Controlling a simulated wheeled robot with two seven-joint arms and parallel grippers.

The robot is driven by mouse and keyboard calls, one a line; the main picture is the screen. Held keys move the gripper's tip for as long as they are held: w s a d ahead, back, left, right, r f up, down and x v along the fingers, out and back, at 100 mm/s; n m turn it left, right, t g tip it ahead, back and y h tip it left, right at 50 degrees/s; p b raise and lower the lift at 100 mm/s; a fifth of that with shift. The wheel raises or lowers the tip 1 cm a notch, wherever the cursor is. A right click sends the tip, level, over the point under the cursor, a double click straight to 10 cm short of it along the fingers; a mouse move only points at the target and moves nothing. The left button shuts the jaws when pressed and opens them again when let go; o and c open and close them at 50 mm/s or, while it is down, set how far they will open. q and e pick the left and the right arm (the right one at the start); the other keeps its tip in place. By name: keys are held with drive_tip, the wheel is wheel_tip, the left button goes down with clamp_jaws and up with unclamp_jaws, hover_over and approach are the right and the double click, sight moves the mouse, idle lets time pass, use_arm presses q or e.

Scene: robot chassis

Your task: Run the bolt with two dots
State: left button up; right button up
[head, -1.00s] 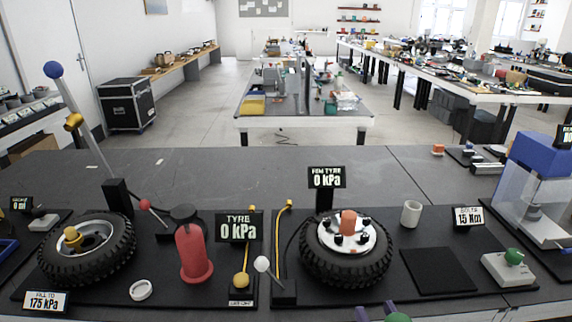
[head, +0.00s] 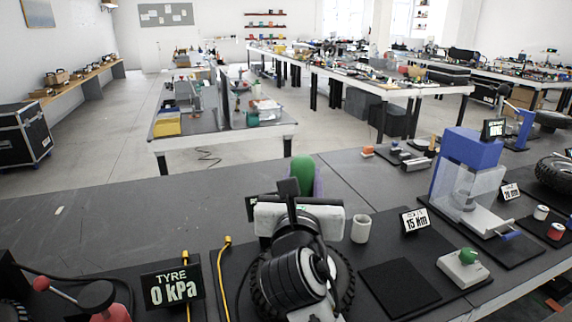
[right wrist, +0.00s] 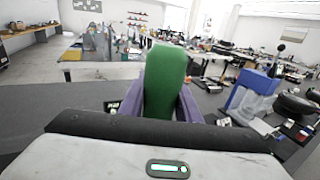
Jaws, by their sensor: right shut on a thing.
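My right gripper (right wrist: 168,85) is shut on a green rounded thing (right wrist: 165,70), with a purple finger on each side of it. In the head view the green thing (head: 302,168) stands up beyond my right wrist, and a purple finger of the right gripper (head: 317,182) shows beside it. My right arm covers most of the tyre (head: 345,283), its hub and bolts, so no dots on a bolt can be seen. What lies under the green thing is hidden. My left gripper is out of view.
A white cup (head: 361,229) stands right of my wrist. The "15 Nm" sign (head: 416,220), a bare black pad (head: 399,288) and a white box with a green knob (head: 463,270) are further right. The "TYRE 0 kPa" sign (head: 172,287) and yellow hoses (head: 222,262) stand left.

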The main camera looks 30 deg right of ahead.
drive_tip(key=shift+w+r, duration=0.3)
drive_tip(key=shift+r, duration=0.3)
drive_tip(key=shift+a+f+b, duration=0.1)
drive_tip(key=shift+f+b, duration=0.35)
drive_tip(key=shift+f, duration=2.95)
drive_tip(key=shift+r+p, duration=0.45)
drive_tip(key=shift+r, duration=2.5)
